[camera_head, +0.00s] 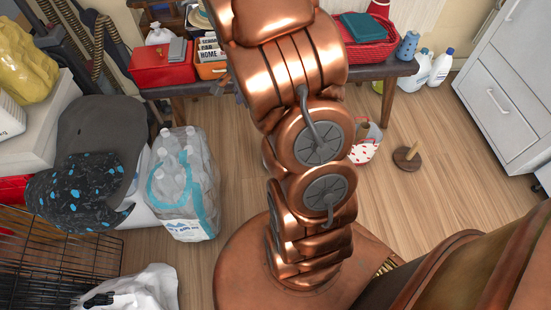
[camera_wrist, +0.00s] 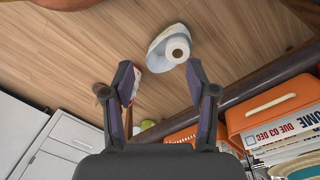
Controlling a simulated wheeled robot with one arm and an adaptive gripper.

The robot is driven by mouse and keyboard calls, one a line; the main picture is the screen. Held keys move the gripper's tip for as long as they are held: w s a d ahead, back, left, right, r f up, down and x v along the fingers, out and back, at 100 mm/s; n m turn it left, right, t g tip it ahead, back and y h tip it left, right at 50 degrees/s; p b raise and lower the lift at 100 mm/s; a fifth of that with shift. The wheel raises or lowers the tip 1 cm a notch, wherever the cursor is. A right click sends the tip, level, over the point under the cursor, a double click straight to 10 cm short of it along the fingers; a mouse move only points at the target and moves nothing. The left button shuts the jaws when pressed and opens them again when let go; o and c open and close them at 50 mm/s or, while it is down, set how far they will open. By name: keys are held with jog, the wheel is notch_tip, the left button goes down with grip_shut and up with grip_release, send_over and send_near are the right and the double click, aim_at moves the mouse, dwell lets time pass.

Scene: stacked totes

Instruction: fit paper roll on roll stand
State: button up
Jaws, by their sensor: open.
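The roll stand (camera_head: 408,155) is a round dark wooden base with a peg. It stands on the floor to the right of my arm in the head view. In the wrist view a brown part of it (camera_wrist: 103,90) shows beside my left finger. The white paper roll (camera_wrist: 178,48) is on the floor in the wrist view, its core end facing the camera, with a pale bluish shape around its side. My arm hides it in the head view. My gripper (camera_wrist: 158,70) is open and empty, with the roll beyond its fingertips, apart from them. The gripper is hidden in the head view.
A red-spotted white container (camera_head: 364,151) stands left of the stand. A low bench (camera_head: 385,70) with bins is behind, and a white drawer cabinet (camera_head: 500,95) at right. Wrapped bottles (camera_head: 183,185) stand left of my arm.

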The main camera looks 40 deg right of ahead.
jog(key=w+d+f+m+b, duration=0.1)
jog(key=d+f+m+b, duration=0.2)
jog(key=f, duration=0.9)
jog(key=w+d+f+m+b, duration=0.2)
jog(key=d+f+b, duration=0.4)
jog(key=f, duration=0.5)
jog(key=w+d+f+m+b, duration=0.1)
jog(key=d+f+m+b, duration=0.3)
jog(key=f, duration=0.8)
jog(key=shift+w+d+f+t+b, duration=0.1)
jog(key=shift+d+f+t+b, duration=0.1)
jog(key=shift+d+b, duration=0.3)
jog(key=shift+w+d+f+t+b, duration=0.1)
jog(key=shift+d+f+t+b, duration=0.15)
jog(key=shift+d, duration=0.35)
notch_tip(320, 180, down, 8)
jog(key=b, duration=0.3)
jog(key=shift+s+d+r+m+b, duration=0.15)
jog(key=shift+r+m+b, duration=0.05)
jog(key=shift+m+b, duration=0.15)
jog(key=shift+c, duration=0.4)
grip_shut()
